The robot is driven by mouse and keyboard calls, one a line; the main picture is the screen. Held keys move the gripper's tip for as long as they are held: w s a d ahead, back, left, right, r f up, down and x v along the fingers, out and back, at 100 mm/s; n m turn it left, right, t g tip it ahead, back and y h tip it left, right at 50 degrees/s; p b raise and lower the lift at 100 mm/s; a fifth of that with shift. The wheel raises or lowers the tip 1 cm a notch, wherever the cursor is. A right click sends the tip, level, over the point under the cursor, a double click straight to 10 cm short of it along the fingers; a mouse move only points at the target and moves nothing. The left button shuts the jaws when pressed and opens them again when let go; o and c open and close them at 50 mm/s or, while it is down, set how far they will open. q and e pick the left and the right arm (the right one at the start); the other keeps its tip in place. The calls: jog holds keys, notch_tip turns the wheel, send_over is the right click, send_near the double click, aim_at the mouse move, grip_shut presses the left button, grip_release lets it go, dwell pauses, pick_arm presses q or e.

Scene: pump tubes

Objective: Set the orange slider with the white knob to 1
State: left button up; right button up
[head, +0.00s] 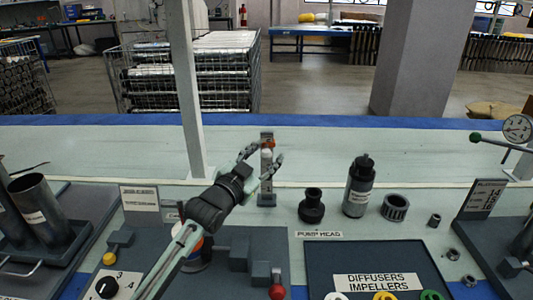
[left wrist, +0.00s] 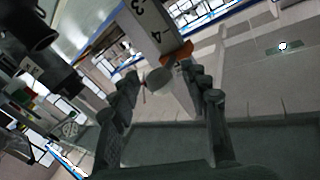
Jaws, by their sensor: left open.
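The slider post (head: 267,182) stands upright on the bench in the head view, with the orange slider (head: 269,143) near its top. In the left wrist view the orange slider (left wrist: 179,57) crosses a pale numbered scale (left wrist: 146,25), close to the 4; a 3 also shows. The white knob (left wrist: 160,80) points at the camera between my fingers and looks grey in shade. My left gripper (head: 265,155) is open in front of the post, one finger on each side of the knob. It also shows in the left wrist view (left wrist: 172,88). My right gripper is not in view.
A black fitting (head: 312,206), a dark bottle (head: 358,188) and a ribbed ring (head: 395,207) stand right of the post. A dial panel with a black knob (head: 107,287) lies front left. A red-knobbed lever (head: 277,291) is below. A white upright (head: 187,90) rises behind my left arm.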

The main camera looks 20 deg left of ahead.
pick_arm(q)
jog(key=shift+w, duration=0.35)
jog(key=shift+c, duration=0.5)
jog(key=shift+d, duration=0.1)
grip_shut()
jog(key=shift+f, duration=0.1)
